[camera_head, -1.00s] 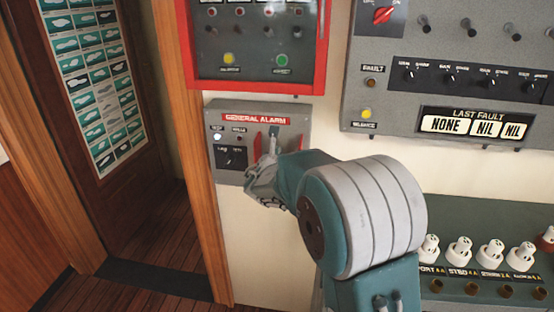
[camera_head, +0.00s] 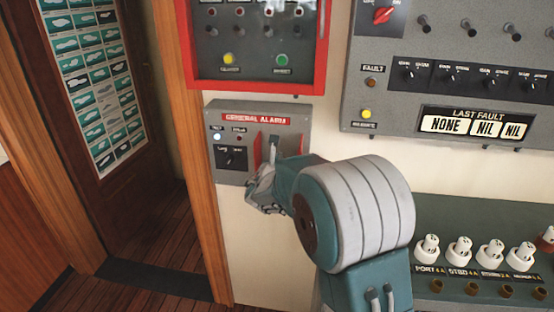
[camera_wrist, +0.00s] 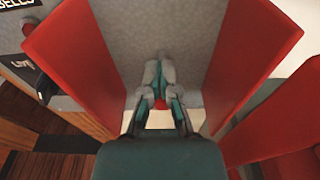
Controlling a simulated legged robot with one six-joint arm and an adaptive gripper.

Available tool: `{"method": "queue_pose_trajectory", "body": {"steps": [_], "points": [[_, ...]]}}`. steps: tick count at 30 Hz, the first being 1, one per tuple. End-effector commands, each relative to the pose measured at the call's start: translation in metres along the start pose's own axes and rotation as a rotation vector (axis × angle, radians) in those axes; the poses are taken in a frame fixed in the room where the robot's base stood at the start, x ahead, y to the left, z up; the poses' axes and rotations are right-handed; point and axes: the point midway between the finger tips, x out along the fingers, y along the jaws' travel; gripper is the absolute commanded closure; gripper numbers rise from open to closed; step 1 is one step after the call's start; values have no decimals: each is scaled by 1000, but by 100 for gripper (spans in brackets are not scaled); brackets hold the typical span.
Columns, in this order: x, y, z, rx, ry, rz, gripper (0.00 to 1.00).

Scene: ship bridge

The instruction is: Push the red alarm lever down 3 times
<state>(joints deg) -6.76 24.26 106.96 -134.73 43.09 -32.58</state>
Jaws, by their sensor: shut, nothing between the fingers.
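The grey general alarm box (camera_head: 236,181) is on the wall, with a red label across its top. My gripper (camera_head: 273,150) is shut and empty in front of its right half, fingers pointing up. In the wrist view the closed fingers (camera_wrist: 159,65) lie between two red side plates (camera_wrist: 85,65), against a grey face. A small red spot (camera_wrist: 160,104) shows at the fingers; it may be part of the red alarm lever, but I cannot tell. The rest of the lever is hidden, so its position and any contact are unclear.
A red-framed panel (camera_head: 258,88) hangs just above the alarm box. A grey fault panel (camera_head: 395,115) is at upper right, and a green console (camera_head: 450,212) with white knobs is below it. A wooden door post (camera_head: 190,150) stands to the left.

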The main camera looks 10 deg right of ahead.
Motion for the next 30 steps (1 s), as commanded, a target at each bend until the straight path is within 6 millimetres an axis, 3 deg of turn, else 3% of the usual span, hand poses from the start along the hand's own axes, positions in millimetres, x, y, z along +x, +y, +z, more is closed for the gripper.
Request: {"method": "queue_pose_trajectory", "body": {"steps": [15, 30], "points": [[0, 0, -5, 0, 2, 0, 100], [-2, 0, 16, 0, 0, 0, 100]]}}
